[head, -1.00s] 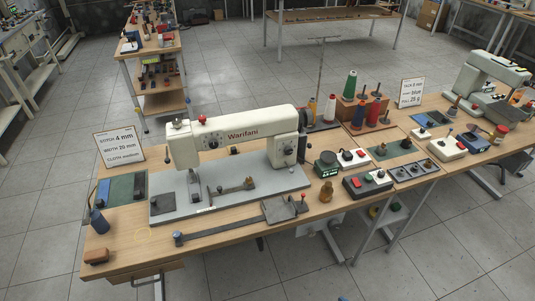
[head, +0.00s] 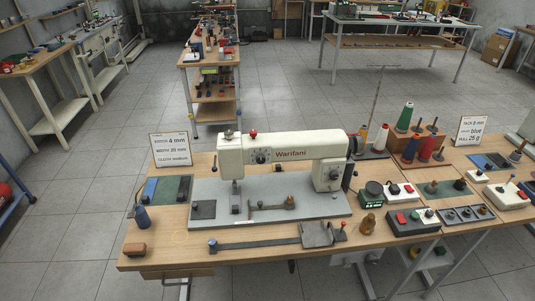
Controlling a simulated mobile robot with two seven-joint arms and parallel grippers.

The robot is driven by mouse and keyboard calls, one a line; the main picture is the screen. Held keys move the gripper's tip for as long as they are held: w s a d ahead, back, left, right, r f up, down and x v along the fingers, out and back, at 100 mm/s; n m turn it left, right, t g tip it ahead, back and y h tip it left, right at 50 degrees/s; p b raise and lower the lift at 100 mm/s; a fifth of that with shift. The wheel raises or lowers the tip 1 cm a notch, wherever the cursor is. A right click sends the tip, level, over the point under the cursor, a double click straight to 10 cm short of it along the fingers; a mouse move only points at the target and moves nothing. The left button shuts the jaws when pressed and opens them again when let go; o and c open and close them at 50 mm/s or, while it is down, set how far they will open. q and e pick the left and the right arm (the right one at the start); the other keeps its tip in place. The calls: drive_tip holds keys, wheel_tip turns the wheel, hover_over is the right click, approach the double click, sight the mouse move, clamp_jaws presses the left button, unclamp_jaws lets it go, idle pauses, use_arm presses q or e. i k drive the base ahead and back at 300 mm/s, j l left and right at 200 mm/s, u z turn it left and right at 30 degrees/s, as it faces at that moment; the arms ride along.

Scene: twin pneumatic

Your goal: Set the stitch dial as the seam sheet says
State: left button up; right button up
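The white sewing machine (head: 290,146), lettered "Warifani", stands on its grey bed plate (head: 270,208) on the wooden bench. One round dial (head: 333,173) is on its right column, and a dark knob (head: 262,156) is on the front of its arm. I cannot tell which is the stitch dial, and their settings are too small to read. The seam sheet (head: 170,148), a white card standing at the back left of the bench, appears to read stitch 4 mm, width 20 mm, cloth medium. Neither of my grippers is in view.
On the bench are a brown block (head: 134,249), a blue spool (head: 142,217), a long dark bar (head: 260,242) and a brown figure-like piece (head: 368,224). A second card (head: 469,130) and thread cones (head: 404,117) stand to the right. Grey floor is open behind the bench.

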sight(333, 176)
drive_tip(key=i+j+z, duration=0.2)
drive_tip(key=i, duration=0.3)
drive_tip(key=i+j+z, duration=0.15)
drive_tip(key=i, duration=0.4)
drive_tip(key=j, duration=0.1)
